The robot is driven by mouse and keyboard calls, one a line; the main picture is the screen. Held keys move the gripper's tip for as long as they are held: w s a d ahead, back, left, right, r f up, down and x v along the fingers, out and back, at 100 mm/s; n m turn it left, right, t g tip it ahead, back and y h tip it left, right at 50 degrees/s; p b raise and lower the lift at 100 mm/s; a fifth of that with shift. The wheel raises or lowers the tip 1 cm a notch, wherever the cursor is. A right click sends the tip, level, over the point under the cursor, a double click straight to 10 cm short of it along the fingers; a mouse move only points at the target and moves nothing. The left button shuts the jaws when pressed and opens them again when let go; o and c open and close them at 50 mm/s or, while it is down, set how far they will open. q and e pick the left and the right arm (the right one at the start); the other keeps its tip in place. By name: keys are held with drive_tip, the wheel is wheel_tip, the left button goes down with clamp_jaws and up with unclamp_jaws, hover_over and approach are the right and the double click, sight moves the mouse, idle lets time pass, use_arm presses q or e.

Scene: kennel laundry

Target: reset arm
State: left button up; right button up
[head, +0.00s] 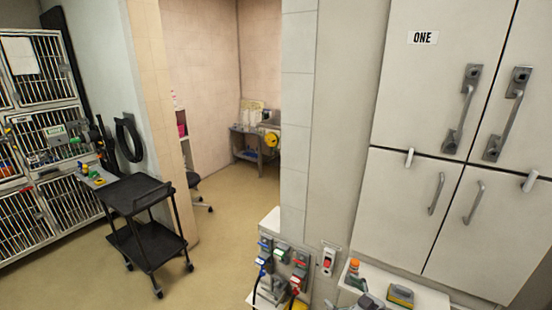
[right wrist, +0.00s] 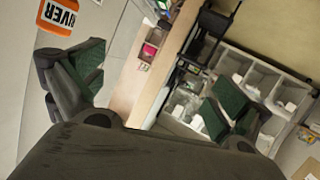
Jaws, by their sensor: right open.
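My right gripper (right wrist: 158,88) is open in the right wrist view. Its two dark fingers with green pads stand wide apart, with nothing between them. In the head view only a small grey part of what looks like my right gripper (head: 365,298) shows at the bottom edge, in front of the white counter by the cabinets. My left gripper does not show in either view.
White cabinets (head: 412,90) labelled ONE stand at the right. A counter holds an orange-capped bottle (head: 354,266) and a yellow-topped item (head: 401,295). A black cart (head: 150,245) stands left by wire kennels (head: 70,200). Tan floor between is clear. Grey bins (right wrist: 258,75) show in the wrist view.

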drive_tip(key=s+r+m+g+h, duration=0.2)
drive_tip(key=s+m+g+h, duration=0.6)
drive_tip(key=s, duration=1.6)
drive_tip(key=s+f+n+g+b, duration=0.1)
drive_tip(key=s+f+g+b, duration=0.15)
drive_tip(key=f, duration=3.35)
drive_tip(key=s+d+f, duration=0.2)
drive_tip(key=s+f, duration=0.8)
drive_tip(key=s, duration=0.1)
drive_tip(key=s+d+f+b, duration=0.1)
drive_tip(key=s+d+f, duration=0.2)
drive_tip(key=s+f, duration=0.8)
drive_tip(key=shift+s+f+n+g, duration=0.15)
drive_tip(key=shift+s+n+g, duration=0.1)
drive_tip(key=shift+n+g, duration=0.1)
